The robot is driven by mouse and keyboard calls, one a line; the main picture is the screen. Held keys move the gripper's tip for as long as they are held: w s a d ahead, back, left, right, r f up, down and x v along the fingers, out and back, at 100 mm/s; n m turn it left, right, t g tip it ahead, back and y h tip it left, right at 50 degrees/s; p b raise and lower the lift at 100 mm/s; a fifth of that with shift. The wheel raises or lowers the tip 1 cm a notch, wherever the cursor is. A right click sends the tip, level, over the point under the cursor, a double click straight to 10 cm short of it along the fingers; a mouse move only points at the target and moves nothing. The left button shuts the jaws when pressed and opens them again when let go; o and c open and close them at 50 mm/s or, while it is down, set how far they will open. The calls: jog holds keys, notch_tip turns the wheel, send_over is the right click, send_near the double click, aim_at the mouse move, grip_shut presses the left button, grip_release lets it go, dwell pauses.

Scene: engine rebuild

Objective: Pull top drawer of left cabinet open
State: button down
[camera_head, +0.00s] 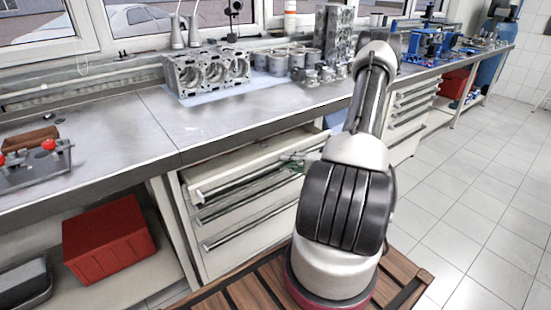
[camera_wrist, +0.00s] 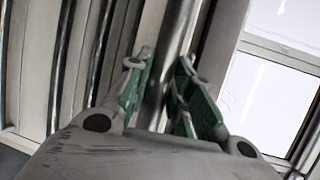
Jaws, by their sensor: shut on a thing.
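The left cabinet (camera_head: 238,250) stands under the workbench and has several drawers with long bar handles. Its top drawer (camera_head: 250,155) stands partly out, with a strip of its inside showing below the bench edge. My gripper (camera_head: 292,162) is at the right part of the top drawer's handle (camera_head: 240,183), partly hidden by my arm. In the wrist view, the green-padded fingers of my gripper (camera_wrist: 162,85) are shut on the metal handle bar (camera_wrist: 178,35), one finger on each side. The lower drawers look shut.
The bench (camera_head: 215,120) carries an engine block (camera_head: 207,72) and several metal parts. A red bin (camera_head: 108,240) sits on the low shelf at left. A second drawer cabinet (camera_head: 408,105) stands beyond my arm. The tiled floor (camera_head: 470,200) at right is clear.

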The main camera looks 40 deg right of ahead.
jog(key=s+d, duration=0.1)
jog(key=s, duration=2.7)
jog(key=shift+s, duration=0.25)
jog(key=c, duration=1.3)
grip_release()
jog(key=shift+o, duration=0.2)
jog(key=v, duration=1.2)
